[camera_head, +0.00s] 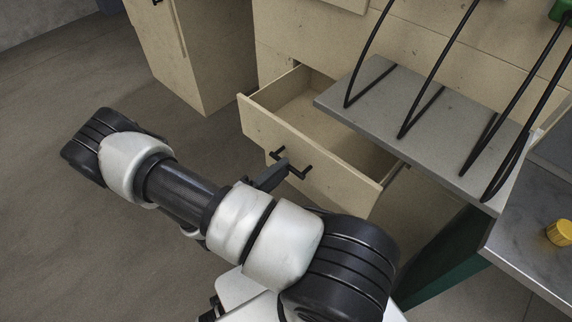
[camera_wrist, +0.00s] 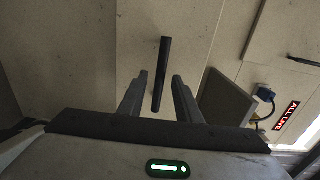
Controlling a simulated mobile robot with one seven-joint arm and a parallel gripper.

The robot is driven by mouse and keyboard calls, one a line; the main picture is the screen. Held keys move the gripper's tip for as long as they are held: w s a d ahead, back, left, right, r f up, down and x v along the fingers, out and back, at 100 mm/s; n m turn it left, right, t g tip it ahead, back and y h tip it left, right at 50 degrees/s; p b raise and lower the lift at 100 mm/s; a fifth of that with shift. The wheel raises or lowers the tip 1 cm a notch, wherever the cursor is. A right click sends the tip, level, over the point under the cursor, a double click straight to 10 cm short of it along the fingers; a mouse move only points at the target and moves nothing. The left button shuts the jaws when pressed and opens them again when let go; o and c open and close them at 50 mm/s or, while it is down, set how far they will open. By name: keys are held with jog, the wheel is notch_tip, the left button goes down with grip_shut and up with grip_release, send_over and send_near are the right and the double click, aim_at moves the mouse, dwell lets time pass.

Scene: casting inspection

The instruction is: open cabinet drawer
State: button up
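The cabinet drawer (camera_head: 345,181) is pulled out of the pale wooden cabinet, and its inside looks empty. Its black bar handle (camera_head: 299,171) is on the front panel. In the wrist view the handle (camera_wrist: 162,68) stands nearly upright in the picture, between the two finger lines and reaching past their tips. My gripper (camera_wrist: 161,76) is open, its fingers apart with gaps on both sides of the handle. In the head view my gripper (camera_head: 278,170) is at the handle, partly hidden by my arm. I cannot tell how deep the handle sits between the fingers.
A grey shelf (camera_head: 385,88) with black curved rods overhangs the drawer's right part. A metal worktop (camera_head: 535,245) with a yellow knob (camera_head: 560,232) is at the right. Another wooden cabinet (camera_head: 205,55) stands at the back left. The floor (camera_head: 60,220) at the left is clear.

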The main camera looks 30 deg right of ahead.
jog(key=v, duration=1.4)
jog(key=shift+a+p, duration=0.15)
jog(key=shift+p, duration=0.15)
